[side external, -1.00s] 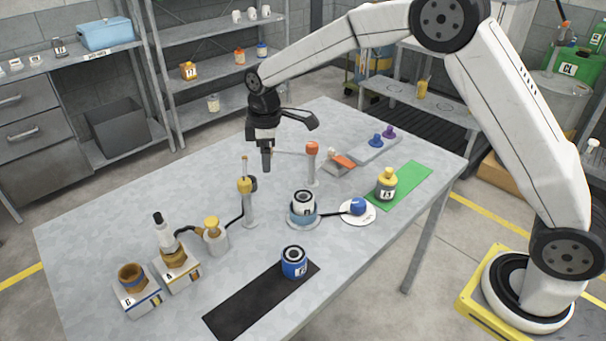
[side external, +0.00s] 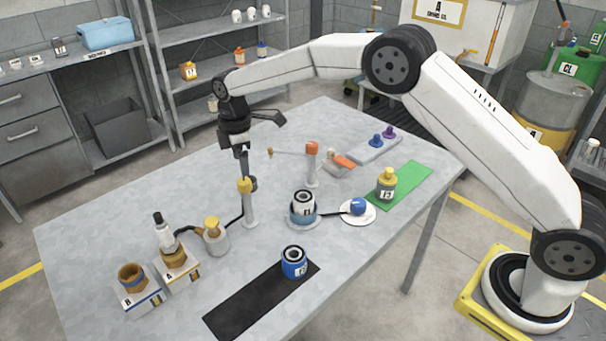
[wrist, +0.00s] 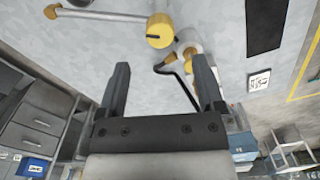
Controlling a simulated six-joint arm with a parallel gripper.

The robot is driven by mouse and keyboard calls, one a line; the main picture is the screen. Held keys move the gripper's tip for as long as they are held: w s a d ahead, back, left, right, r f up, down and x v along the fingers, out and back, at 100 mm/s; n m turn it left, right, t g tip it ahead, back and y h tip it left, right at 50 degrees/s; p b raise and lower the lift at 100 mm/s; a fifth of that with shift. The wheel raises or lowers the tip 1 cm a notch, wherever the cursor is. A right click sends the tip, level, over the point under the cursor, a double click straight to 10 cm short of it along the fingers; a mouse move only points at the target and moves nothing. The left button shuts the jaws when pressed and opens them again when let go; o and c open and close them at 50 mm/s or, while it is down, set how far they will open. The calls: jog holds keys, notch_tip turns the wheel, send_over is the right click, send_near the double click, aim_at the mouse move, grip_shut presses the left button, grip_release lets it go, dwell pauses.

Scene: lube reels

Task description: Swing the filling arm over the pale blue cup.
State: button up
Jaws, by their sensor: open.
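A grey post with a yellow hub (side external: 246,187) stands left of the cup. In the wrist view, a thin filling arm (wrist: 105,16) runs left from this yellow hub (wrist: 160,32) to a yellow tip. In the side view my gripper mostly hides that arm. My gripper (side external: 243,170) is open and points down, just above and behind the yellow hub. The wrist view shows its fingers (wrist: 160,78) apart with nothing between them.
A second post with an orange head (side external: 312,148) and a thin arm stands behind the cup. A blue ball (side external: 358,206) sits on a white plate right of it. A yellow-topped pump bottle (side external: 214,236) and a blue jar (side external: 294,262) stand nearer. The left rear table is clear.

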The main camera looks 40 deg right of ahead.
aim_at(244, 181)
jog(key=shift+f, duration=3.4)
grip_shut()
